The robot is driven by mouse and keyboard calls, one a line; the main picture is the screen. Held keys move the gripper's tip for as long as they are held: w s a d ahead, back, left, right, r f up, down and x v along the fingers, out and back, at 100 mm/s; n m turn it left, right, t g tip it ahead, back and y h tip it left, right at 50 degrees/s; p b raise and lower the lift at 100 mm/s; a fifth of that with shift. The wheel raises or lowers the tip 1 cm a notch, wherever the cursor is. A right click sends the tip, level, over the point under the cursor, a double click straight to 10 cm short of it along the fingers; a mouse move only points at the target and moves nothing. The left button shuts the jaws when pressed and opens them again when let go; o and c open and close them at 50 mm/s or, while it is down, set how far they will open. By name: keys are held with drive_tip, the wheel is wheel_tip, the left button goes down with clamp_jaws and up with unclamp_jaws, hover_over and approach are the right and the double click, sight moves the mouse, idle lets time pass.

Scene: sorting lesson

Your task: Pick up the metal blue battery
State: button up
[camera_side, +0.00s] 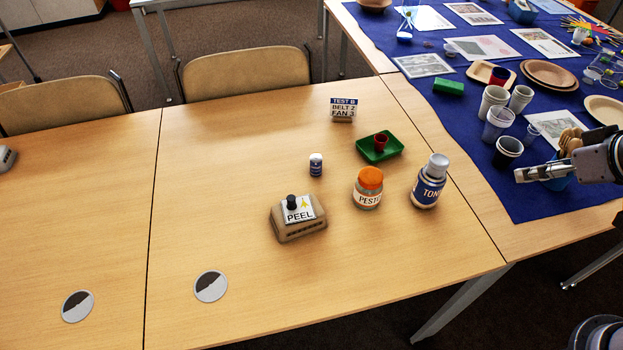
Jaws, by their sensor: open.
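A small blue cylinder with a pale top and a light label, which looks like the metal blue battery (316,165), stands upright on the wooden table, left of the green tray. My gripper (522,176) is at the right edge of the side view, over the blue cloth and well apart from the battery. Its jaws are open and I see nothing held between them. Part of my arm behind it is cut off by the frame.
Cups (508,151) crowd the blue cloth. The table's left side is mostly clear.

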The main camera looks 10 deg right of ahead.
drive_tip(key=w+a+r+m+g, duration=0.1)
drive_tip(key=w+a+r, duration=0.3)
drive_tip(key=w, duration=0.5)
drive_tip(key=m+g+h, duration=0.2)
drive_tip(key=m, duration=0.2)
hover_over(316, 158)
drive_tip(key=s+a, duration=0.2)
drive_tip(key=s, duration=0.2)
wheel_tip(316, 158, down, 18)
drive_tip(key=shift+w+d+x, duration=0.1)
drive_tip(key=shift+w+x, duration=0.05)
drive_tip(key=shift+x, duration=2.35)
drive_tip(key=shift+w+d+x, duration=0.1)
drive_tip(key=shift+w+x, duration=0.1)
drive_tip(key=shift+x, duration=2.25)
drive_tip(key=shift+r, duration=0.15)
clamp_jaws()
